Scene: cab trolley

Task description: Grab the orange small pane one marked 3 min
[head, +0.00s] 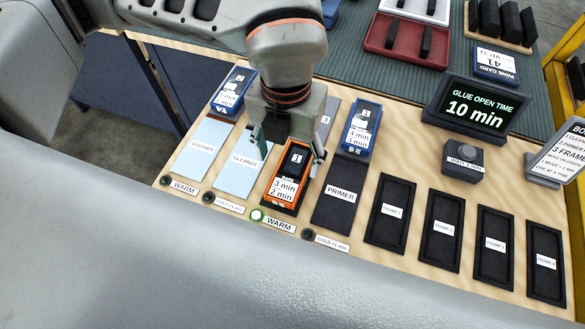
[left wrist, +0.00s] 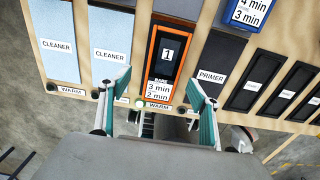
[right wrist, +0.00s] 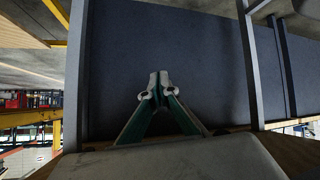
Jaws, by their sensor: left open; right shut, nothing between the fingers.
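The orange pane (head: 281,202) has a black top marked 1 and a white label reading 3 min and 2 min. It lies on a dark slot above a WARM label, beside a lit green light. It also shows in the left wrist view (left wrist: 152,90), ahead of the fingers. My left gripper (head: 290,157) is open above the orange pane, one finger to each side in the head view. In the left wrist view its fingers (left wrist: 161,105) are spread and empty. My right gripper (right wrist: 158,85) is shut and empty, facing a dark blue-grey panel.
Blue panes labelled in minutes stand at upper left (head: 234,90) and right (head: 361,127). Cleaner pads (head: 203,147) and a primer pad (head: 340,193) flank the orange pane. Empty frame trays (head: 390,212) run right. A display (head: 474,107) reads glue open time 10 min.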

